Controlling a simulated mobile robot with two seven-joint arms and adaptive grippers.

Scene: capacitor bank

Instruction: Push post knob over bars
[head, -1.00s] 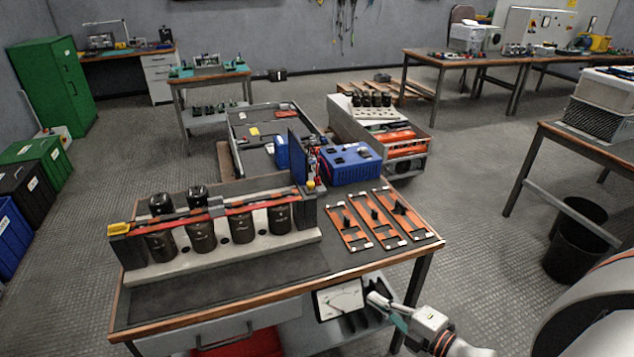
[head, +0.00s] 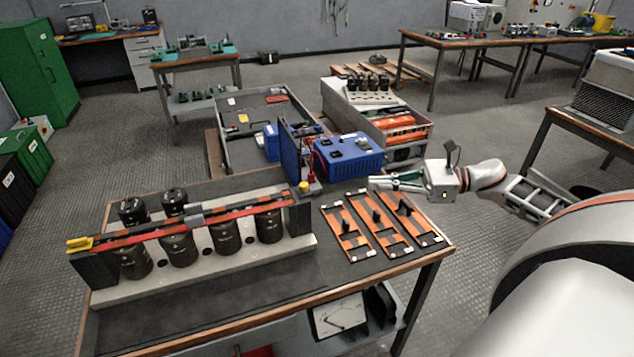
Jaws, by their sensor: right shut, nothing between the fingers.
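The capacitor bank stands on the workbench, with several dark cylindrical capacitors (head: 180,248) in a row on a pale base. Red and orange bars (head: 235,218) run along the bank between two dark end blocks. A small yellow knob (head: 303,187) sits at the right end of the bank, near the blue panel. A yellow piece (head: 80,243) is at the left end, and a grey piece (head: 194,213) sits mid-bar. My right gripper (head: 375,183) is shut and empty, above the table's back right, pointing left and apart from the yellow knob. My left gripper is not in view.
Three orange plates with black handles (head: 374,224) lie on the bench right of the bank. A blue box (head: 347,155) and an upright blue panel (head: 293,152) stand behind. A meter (head: 340,316) is below the front edge. The bench front (head: 230,312) is clear.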

